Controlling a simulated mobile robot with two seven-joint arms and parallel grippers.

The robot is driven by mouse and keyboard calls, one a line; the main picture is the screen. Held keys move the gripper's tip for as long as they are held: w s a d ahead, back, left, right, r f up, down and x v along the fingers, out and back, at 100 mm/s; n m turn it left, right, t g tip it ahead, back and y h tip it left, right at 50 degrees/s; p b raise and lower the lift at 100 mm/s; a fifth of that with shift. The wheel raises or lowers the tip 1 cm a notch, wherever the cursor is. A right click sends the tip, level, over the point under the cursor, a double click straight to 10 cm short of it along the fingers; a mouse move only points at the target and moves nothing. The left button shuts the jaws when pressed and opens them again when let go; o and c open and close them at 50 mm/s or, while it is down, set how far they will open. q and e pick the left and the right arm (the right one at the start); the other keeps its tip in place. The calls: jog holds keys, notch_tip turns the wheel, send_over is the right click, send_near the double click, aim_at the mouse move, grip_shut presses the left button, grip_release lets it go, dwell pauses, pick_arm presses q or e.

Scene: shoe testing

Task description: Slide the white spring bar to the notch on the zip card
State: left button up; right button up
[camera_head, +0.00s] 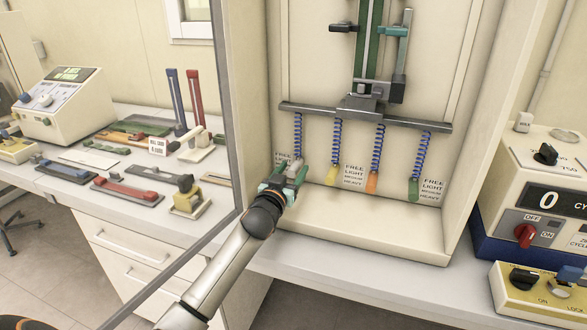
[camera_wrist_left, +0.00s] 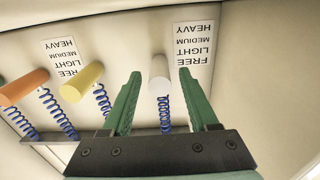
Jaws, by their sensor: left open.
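The white spring bar (camera_wrist_left: 159,73) hangs on the leftmost blue coil spring (camera_head: 298,135) inside the cabinet. In the wrist view, which is upside down, it shows as a pale cylinder between the two green fingers, with a gap on each side. My left gripper (camera_head: 284,172) is open around the bar and partly covers it in the head view. A card beside it in the wrist view (camera_wrist_left: 193,50) reads FREE, LIGHT, MEDIUM, HEAVY; the gripper hides part of it in the head view. I see no word "zip" or clear notch. My right gripper is not in view.
Yellow (camera_head: 332,175), orange (camera_head: 372,183) and green (camera_head: 414,190) bars hang on springs to the right, under a grey crossbar (camera_head: 400,117). The cabinet's left edge stands beside my arm. A cycle counter box (camera_head: 550,190) sits right. The cabinet floor is clear.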

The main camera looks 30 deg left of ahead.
pick_arm(q)
jog(key=shift+w+a, duration=0.15)
jog(key=shift+w, duration=0.35)
jog(key=shift+c, duration=0.3)
grip_shut()
dwell(0.9)
